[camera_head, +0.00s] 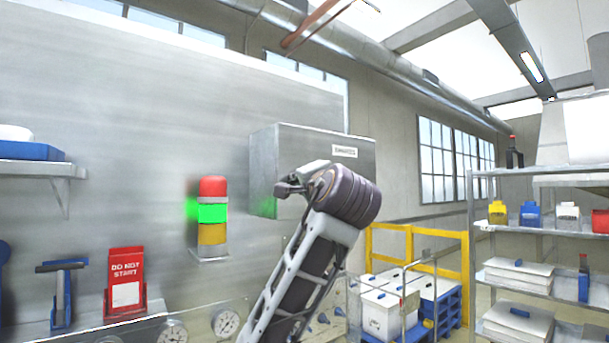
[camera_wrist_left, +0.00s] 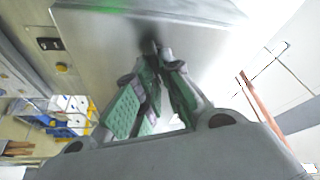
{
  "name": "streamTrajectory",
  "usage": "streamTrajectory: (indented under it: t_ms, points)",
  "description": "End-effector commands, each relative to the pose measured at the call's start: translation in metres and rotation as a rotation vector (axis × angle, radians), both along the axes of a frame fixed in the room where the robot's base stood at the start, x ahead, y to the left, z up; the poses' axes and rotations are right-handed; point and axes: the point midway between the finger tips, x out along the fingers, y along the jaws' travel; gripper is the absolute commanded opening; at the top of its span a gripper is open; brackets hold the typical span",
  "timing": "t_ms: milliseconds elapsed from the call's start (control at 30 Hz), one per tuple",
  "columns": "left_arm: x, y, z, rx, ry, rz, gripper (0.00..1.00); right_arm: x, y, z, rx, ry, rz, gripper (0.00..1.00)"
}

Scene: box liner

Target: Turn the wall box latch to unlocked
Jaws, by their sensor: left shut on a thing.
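The grey metal wall box (camera_head: 300,145) with a small label is fixed to the metal wall in the head view. Its brushed metal face (camera_wrist_left: 100,45) fills the top of the left wrist view. My left gripper (camera_head: 286,188) is in front of the lower part of the box. In the left wrist view its green-padded fingers (camera_wrist_left: 158,72) are closed together on a small dark latch (camera_wrist_left: 150,47) on that face. The latch cannot be made out in the head view, and its turn angle is unclear. My right gripper is not in view.
A stack light (camera_head: 212,212) with its green section lit stands left of the box. A red "DO NOT START" sign (camera_head: 126,280) stands on a lower shelf at left. A yellow rail (camera_head: 388,242) and a loaded rack (camera_head: 520,272) are at right.

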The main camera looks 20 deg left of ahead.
Motion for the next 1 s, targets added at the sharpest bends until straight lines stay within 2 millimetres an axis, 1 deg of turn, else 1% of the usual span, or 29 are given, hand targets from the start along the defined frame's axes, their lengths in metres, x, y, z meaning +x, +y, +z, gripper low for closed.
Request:
streamTrajectory:
  t_ms: [33, 500, 733, 1000]
  points:
    - [-0.001, 0.004, 0.009, 0.021, 0.013, 0.003, 0.0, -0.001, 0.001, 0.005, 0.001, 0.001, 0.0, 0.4]
    - [-0.001, 0.003, 0.008, 0.218, 0.265, 0.006, 0.0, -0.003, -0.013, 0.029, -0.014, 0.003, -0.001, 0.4]
    - [-0.001, 0.003, 0.007, 0.271, 0.332, 0.005, 0.0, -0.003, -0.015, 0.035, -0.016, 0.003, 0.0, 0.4]
    - [-0.001, 0.003, 0.006, 0.287, 0.352, 0.007, 0.0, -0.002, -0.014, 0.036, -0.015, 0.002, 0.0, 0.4]
